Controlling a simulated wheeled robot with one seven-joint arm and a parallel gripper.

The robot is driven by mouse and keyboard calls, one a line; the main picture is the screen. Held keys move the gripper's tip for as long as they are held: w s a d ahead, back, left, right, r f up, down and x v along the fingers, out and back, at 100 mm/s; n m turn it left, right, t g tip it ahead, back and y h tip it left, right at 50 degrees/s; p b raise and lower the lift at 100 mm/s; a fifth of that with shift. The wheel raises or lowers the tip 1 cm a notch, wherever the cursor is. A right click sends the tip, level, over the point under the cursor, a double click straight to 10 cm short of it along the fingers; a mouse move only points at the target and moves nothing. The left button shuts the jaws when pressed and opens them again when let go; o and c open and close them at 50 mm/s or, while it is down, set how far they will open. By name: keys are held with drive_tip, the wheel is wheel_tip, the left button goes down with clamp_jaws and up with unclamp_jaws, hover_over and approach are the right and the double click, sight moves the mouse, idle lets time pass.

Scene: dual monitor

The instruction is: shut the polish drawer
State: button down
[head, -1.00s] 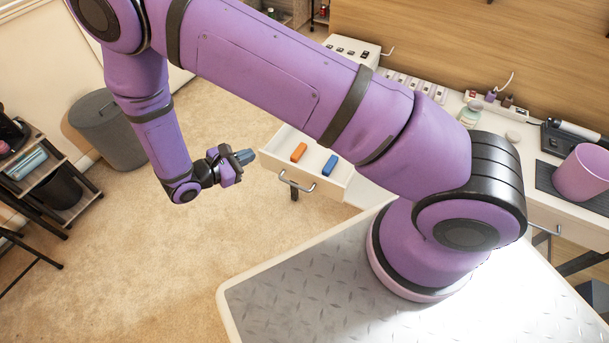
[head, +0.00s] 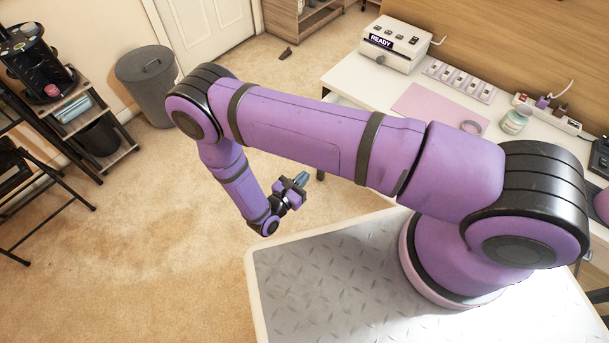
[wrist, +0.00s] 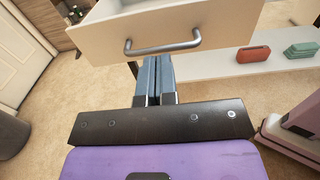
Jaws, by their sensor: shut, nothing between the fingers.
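The drawer (wrist: 193,60) shows in the wrist view as a cream front panel with a silver bar handle (wrist: 163,47). It stands open, and part of its inside shows above the front. In the head view my arm hides most or all of it. My gripper (wrist: 153,68) is shut and empty, its blue-grey fingers pointing at the drawer front just below the handle. I cannot tell whether the fingertips touch the panel. My gripper also shows in the head view (head: 302,179), low in front of the desk.
The white desk (head: 350,76) carries a READY device (head: 394,44), a pink mat (head: 428,104) and a jar (head: 514,121). A grey bin (head: 148,85) and shelf rack (head: 118,142) stand left. Carpet (head: 190,270) around my gripper is clear. Red (wrist: 253,53) and green (wrist: 301,49) items lie right of the drawer.

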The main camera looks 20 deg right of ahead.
drive_tip(key=x, duration=1.1)
drive_tip(key=shift+w+d, duration=0.1)
drive_tip(key=x, duration=1.9)
drive_tip(key=shift+w, duration=0.1)
